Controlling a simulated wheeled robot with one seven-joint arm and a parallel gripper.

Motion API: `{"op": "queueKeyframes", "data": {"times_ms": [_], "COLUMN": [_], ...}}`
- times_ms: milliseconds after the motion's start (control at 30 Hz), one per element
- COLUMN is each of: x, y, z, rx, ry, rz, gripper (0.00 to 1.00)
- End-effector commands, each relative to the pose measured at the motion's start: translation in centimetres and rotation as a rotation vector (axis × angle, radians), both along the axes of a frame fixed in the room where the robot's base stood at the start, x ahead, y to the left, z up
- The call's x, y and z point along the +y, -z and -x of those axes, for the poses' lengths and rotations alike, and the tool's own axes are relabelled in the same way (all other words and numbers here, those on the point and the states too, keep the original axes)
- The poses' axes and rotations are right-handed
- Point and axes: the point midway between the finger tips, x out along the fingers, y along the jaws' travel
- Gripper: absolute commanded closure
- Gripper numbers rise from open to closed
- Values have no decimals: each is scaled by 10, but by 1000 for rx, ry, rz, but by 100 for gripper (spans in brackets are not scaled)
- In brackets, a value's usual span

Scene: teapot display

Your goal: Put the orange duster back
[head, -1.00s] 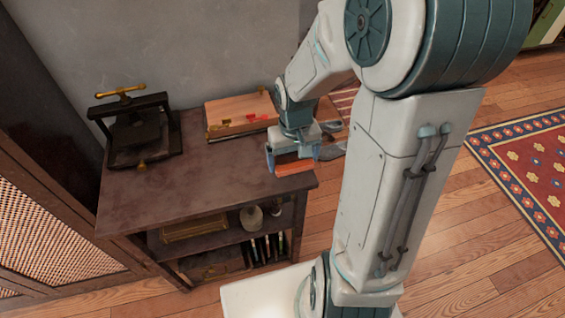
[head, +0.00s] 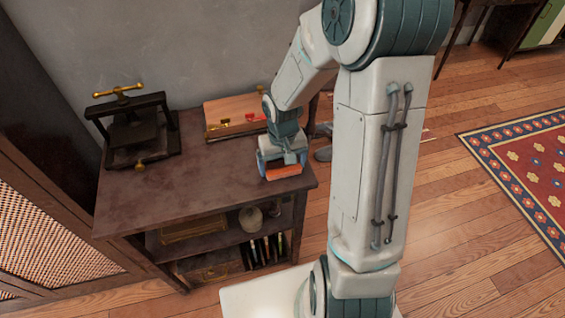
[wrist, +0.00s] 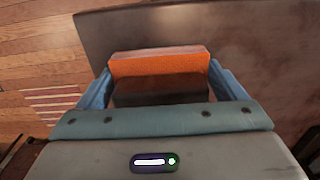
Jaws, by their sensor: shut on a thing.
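The orange duster (head: 283,172) is a small block with an orange face, between the fingers of my gripper (head: 281,168) in the head view. In the wrist view the duster (wrist: 160,60) spans the gap between the two blue fingertips of my gripper (wrist: 160,75), which is shut on it. The gripper is over the right front part of the dark wooden table (head: 215,190). I cannot tell whether the duster touches the tabletop.
A black press with a brass handle (head: 135,130) stands at the table's back left. A wooden box (head: 232,113) with red and brass parts lies at the back. Shelves below hold a pale vase (head: 250,219) and several books. The tabletop's middle and front left are clear.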

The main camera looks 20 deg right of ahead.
Motion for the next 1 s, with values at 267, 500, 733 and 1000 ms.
{"op": "queueKeyframes", "data": {"times_ms": [267,500,733,1000], "x": [0,0,0,0], "y": [3,-8,-56,-106], "z": [0,-1,-1,-1], "rx": [0,-3,-6,-3], "ry": [-1,1,1,1], "rz": [0,1,2,1], "gripper": [0,0,0,0]}}
